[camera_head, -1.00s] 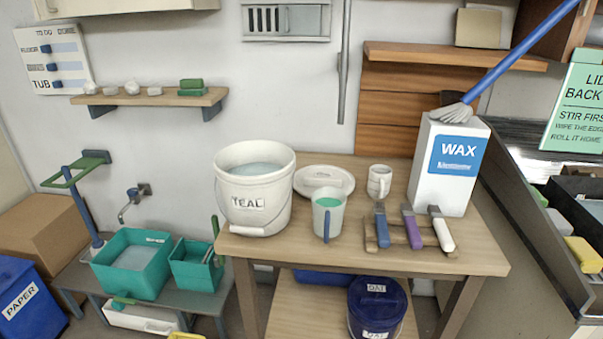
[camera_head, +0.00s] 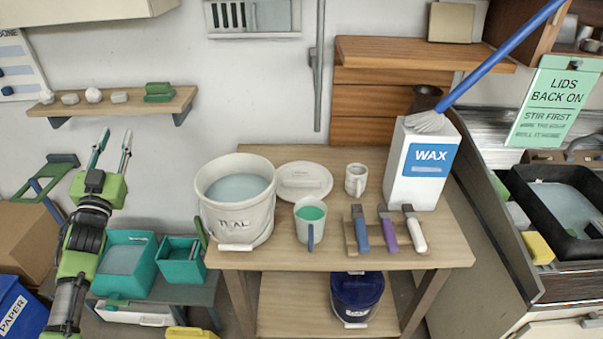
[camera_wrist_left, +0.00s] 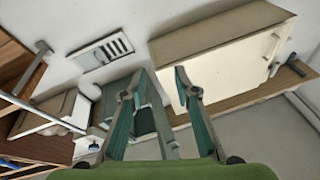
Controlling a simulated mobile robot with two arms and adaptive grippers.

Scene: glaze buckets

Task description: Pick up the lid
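A round white lid (camera_head: 303,181) lies on the wooden table, just behind the green-filled pitcher and to the right of the white bucket (camera_head: 236,199) labelled TEAL, which stands open with pale liquid in it. A dark blue lidded bucket (camera_head: 357,296) stands on the shelf below. My left gripper (camera_head: 114,150) is raised at the left, pointing up, well to the left of the bucket and apart from the lid. Its fingers are spread and empty, as the left wrist view (camera_wrist_left: 159,88) also shows. My right gripper is not in view.
A pitcher (camera_head: 310,225) of green glaze, a mug (camera_head: 356,179), brushes on a rack (camera_head: 350,238) and a tall WAX box (camera_head: 417,165) crowd the lid's front and right. A wall shelf (camera_head: 117,104) is near my left gripper. Teal tubs (camera_head: 124,262) stand below.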

